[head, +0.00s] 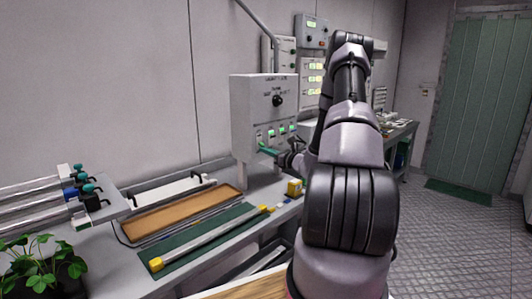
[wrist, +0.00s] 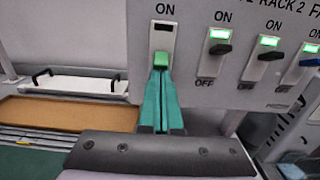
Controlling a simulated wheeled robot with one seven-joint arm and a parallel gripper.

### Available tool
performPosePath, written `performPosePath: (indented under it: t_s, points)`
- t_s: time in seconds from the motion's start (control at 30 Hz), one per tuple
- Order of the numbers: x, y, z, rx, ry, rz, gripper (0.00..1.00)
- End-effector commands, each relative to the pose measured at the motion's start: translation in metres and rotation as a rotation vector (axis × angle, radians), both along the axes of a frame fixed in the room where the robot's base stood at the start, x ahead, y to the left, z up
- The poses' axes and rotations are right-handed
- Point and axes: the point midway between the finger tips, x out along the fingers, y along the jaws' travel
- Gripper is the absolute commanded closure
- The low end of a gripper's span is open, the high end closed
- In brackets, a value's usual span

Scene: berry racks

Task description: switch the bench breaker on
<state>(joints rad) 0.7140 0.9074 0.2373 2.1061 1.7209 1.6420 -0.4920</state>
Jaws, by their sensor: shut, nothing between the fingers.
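The bench breaker (wrist: 162,58) is the leftmost switch on the grey panel box (head: 262,112). It has a green lever, lower in its slot than the neighbours' levers, and a dark indicator window under an ON label. Its lower part is hidden behind my fingers. My gripper (wrist: 162,72) is shut, with its teal fingertips right at the lever's underside; I cannot tell whether they touch. In the head view my gripper (head: 262,147) is at the lower left of the panel.
A rotary knob (head: 277,101) sits higher on the box. The bench below holds a brown tray (head: 185,212), a green mat (head: 205,243) and a yellow block (head: 295,188).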

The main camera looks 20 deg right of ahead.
Motion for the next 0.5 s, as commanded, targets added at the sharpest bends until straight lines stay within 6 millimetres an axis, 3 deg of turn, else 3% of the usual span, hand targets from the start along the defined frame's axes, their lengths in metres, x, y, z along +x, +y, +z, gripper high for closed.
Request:
performPosePath:
  t_s: [0.5]
  points:
    - [-0.0029,-0.0006,0.0070,-0.045,0.112,0.001,1.00]
